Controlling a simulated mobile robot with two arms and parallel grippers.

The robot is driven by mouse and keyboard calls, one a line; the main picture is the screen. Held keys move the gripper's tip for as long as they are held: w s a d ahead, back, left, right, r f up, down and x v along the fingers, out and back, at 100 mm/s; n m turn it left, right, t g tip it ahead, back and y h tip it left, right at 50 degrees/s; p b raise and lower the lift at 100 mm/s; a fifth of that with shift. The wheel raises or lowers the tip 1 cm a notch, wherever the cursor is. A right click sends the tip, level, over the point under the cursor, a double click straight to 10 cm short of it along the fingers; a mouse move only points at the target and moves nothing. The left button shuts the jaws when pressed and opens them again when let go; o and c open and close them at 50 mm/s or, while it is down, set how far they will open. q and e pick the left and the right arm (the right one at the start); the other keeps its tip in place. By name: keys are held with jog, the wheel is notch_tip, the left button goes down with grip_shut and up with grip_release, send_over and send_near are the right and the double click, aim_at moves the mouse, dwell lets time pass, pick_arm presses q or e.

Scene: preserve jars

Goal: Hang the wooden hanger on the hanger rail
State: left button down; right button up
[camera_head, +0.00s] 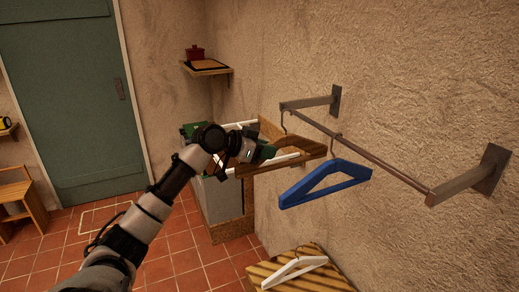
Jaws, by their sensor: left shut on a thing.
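The hanger rail (385,168) is a thin brown bar fixed to the wall by two metal brackets. The wooden hanger (307,149) is held in the air near the far end of the rail. Its hook rises close to the bar; I cannot tell whether it rests on it. My left gripper (264,153) is shut on the wooden hanger at its left side, and the exact grip is partly hidden. A blue hanger (325,184) hangs from the middle of the rail. My right gripper is not in view.
A white hanger (302,262) lies on a slatted wooden bench (330,279) below the rail. A cabinet with a wooden side (232,231) stands behind my arm. A small shelf (214,71) holds a red pot (195,54). The near part of the rail is empty.

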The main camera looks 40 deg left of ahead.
aim_at(285, 144)
pick_arm(q)
jog(key=shift+w+d+r+p, duration=0.1)
jog(key=shift+w+d+p, duration=0.2)
jog(key=shift+w, duration=0.35)
jog(key=shift+w+d+f+p, duration=0.1)
jog(key=shift+w+d+p, duration=0.2)
jog(key=shift+w, duration=0.35)
jog(key=shift+w+d+r+p, duration=0.1)
jog(key=shift+w+d+p, duration=0.15)
jog(key=shift+w, duration=0.4)
jog(key=shift+w+d+p, duration=0.2)
jog(key=shift+w, duration=0.3)
jog(key=shift+w+d+p, duration=0.15)
jog(key=shift+w, duration=0.3)
jog(key=shift+f+b, duration=0.85)
jog(key=shift+f, duration=0.35)
jog(key=c, duration=1)
grip_release()
jog(key=shift+o, duration=0.2)
jog(key=shift+s+a, duration=0.15)
jog(key=shift+s, duration=0.05)
jog(key=b+v, duration=0.4)
jog(key=v, duration=0.5)
jog(key=shift+s+r, duration=0.2)
jog(key=shift+s, duration=0.1)
jog(key=shift+s+a+r, duration=0.1)
jog(key=shift+s+r, duration=0.1)
jog(key=shift+s, duration=0.05)
